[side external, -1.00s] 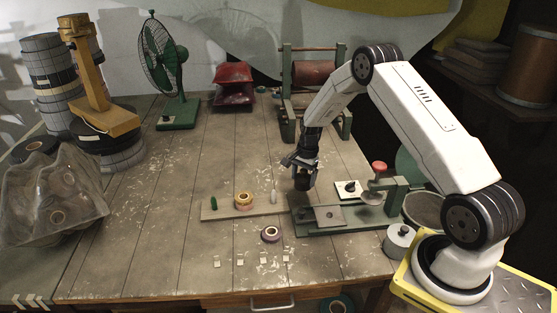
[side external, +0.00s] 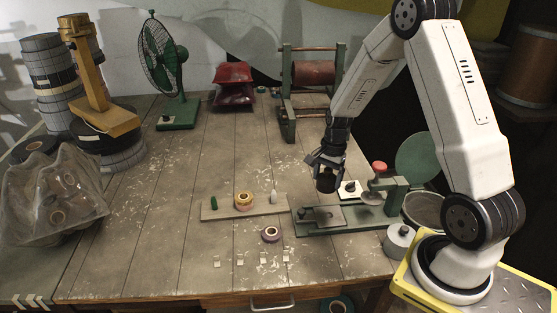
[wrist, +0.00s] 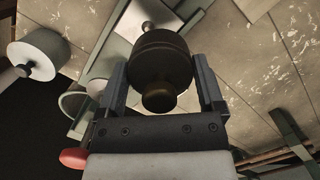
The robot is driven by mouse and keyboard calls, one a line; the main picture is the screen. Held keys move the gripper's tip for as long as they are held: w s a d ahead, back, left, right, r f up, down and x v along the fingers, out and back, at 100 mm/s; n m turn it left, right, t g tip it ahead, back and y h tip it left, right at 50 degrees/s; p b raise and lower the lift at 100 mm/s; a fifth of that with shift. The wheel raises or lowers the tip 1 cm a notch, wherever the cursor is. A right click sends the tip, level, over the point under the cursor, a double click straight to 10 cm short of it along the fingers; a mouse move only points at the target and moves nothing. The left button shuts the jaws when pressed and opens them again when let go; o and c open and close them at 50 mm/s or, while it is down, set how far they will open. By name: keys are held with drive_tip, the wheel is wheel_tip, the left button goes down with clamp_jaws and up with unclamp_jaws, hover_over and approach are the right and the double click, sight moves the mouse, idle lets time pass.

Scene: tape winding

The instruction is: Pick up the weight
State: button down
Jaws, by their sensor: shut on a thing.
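My gripper (side external: 327,166) is shut on a dark cylindrical weight (side external: 326,184) and holds it upright over the green bench device (side external: 350,226).
A grey lidded pot (side external: 400,240) stands right of the device. A board (side external: 226,212) with small items and a tape roll (side external: 271,234) lie to the left. The left-middle of the table is clear.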

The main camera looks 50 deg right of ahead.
drive_tip(key=shift+s+a+r, duration=0.25)
drive_tip(key=shift+s+r, duration=0.05)
drive_tip(key=shift+s, duration=0.25)
idle(0.4)
drive_tip(key=w+a+m, duration=0.2)
drive_tip(key=w+a, duration=0.2)
drive_tip(key=w, duration=0.3)
drive_tip(key=w+a+f+m, duration=0.1)
drive_tip(key=w+a, duration=0.3)
drive_tip(key=w, duration=0.4)
drive_tip(key=w+a+m, duration=0.3)
drive_tip(key=w, duration=0.5)
drive_tip(key=shift+a+f+t, duration=0.3)
drive_tip(key=shift+a+t, duration=0.1)
drive_tip(key=shift+f, duration=0.25)
drive_tip(key=shift+f, duration=1.6)
